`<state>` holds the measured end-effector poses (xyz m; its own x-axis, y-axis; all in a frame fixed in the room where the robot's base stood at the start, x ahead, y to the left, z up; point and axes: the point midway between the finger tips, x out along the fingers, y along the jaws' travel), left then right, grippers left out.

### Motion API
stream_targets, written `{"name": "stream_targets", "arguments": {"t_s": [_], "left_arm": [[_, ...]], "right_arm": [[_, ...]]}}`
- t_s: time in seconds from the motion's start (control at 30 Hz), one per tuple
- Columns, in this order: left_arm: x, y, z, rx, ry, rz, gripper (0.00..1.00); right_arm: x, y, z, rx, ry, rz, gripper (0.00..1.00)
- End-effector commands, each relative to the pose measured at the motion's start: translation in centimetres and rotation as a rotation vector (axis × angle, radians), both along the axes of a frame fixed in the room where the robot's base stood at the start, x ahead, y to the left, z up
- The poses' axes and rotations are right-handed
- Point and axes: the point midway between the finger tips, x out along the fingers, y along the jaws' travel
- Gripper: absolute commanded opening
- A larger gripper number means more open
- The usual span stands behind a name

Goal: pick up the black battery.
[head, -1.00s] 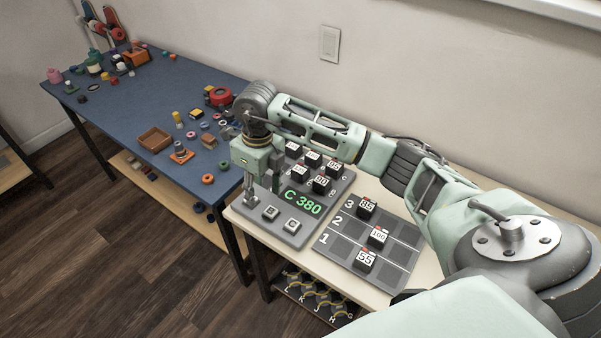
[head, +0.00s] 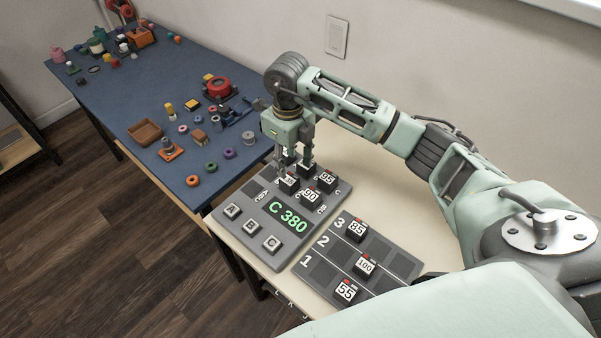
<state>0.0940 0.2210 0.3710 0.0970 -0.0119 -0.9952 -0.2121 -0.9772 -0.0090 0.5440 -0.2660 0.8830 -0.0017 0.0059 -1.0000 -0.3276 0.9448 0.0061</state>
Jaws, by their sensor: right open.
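Several black batteries with white numbered tops stand upright on the grey board with the green "C 380" display (head: 289,218). Among them are the black battery marked 95 (head: 326,180), the one marked 90 (head: 310,196) and one to their left (head: 289,184) with its number hard to read. My right gripper (head: 294,168) points down over the back of this group. Its fingers are open and overlap the rear batteries, partly hiding them. I cannot tell whether they touch one. My left gripper is not in view.
A grey numbered tray (head: 392,263) holds batteries marked 85 (head: 357,230), 100 (head: 364,265) and 55 (head: 346,290). Buttons A, B and C (head: 251,227) sit at the board's front. A blue table (head: 130,105) with scattered small parts stands left. The wall is close behind.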

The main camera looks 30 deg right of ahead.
Motion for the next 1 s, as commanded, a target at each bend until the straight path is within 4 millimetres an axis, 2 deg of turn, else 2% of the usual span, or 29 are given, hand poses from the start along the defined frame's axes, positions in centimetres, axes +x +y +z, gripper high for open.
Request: {"name": "stream_targets", "arguments": {"t_s": [0.4,0.57,0.83,1.0], "left_arm": [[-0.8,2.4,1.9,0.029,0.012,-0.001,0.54],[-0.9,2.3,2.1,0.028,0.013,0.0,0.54],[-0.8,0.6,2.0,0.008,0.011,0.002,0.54],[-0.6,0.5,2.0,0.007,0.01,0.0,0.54]], "right_arm": [[-0.3,0.1,-5.0,0.002,0.007,0.0,0.42],[-0.2,0.1,-7.1,0.001,0.003,0.001,0.42],[-0.1,0.0,-7.5,0.001,0.0,0.002,0.42],[-0.1,0.0,-7.5,0.001,0.0,0.002,0.28]]}}
